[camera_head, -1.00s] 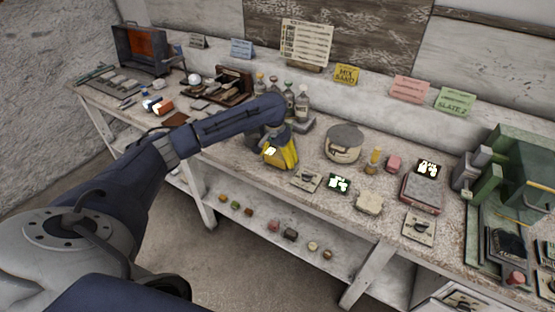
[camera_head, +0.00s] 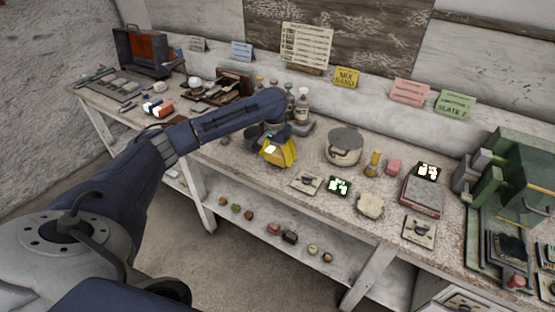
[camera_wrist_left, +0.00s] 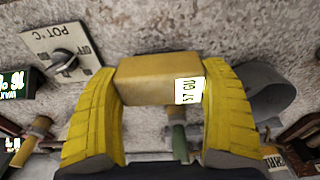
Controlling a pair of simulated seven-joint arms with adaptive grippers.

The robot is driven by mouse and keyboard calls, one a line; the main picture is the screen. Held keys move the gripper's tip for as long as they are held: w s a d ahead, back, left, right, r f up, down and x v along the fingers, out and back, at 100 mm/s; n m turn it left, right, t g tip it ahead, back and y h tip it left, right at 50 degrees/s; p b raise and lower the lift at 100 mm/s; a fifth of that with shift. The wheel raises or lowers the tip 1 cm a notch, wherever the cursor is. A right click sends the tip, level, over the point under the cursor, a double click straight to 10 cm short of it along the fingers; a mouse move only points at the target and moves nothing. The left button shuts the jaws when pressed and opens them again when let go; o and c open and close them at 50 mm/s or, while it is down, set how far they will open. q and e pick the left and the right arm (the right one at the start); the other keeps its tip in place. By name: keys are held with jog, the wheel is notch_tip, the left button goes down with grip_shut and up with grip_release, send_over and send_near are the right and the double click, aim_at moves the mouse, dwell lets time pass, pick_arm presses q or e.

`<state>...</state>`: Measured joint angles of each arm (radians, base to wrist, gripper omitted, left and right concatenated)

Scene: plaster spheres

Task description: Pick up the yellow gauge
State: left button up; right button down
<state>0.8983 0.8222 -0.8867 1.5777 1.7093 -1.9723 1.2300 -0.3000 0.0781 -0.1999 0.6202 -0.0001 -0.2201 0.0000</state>
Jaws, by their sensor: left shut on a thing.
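The yellow gauge (camera_wrist_left: 147,80) is a small block with a lit white readout. In the left wrist view it lies between the two yellow ribbed fingers of my left gripper (camera_wrist_left: 163,76), which is shut on it. In the head view the gauge (camera_head: 270,149) and my left gripper (camera_head: 279,153) are over the middle of the bench, and the yellow fingers hide part of the gauge. I cannot tell whether the gauge is clear of the bench top. My right gripper is not in view.
A round lidded pot (camera_head: 344,147) stands to the right, with a dial plate (camera_head: 306,182) and a lit display (camera_head: 339,186) nearer the front edge. Bottles (camera_head: 302,105) stand behind my gripper. A green machine (camera_head: 513,180) fills the right end.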

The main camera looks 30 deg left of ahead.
aim_at(278, 152)
pick_arm(q)
notch_tip(278, 152, up, 18)
dwell(0.5)
jog(key=o, duration=0.8)
jog(key=c, duration=0.5)
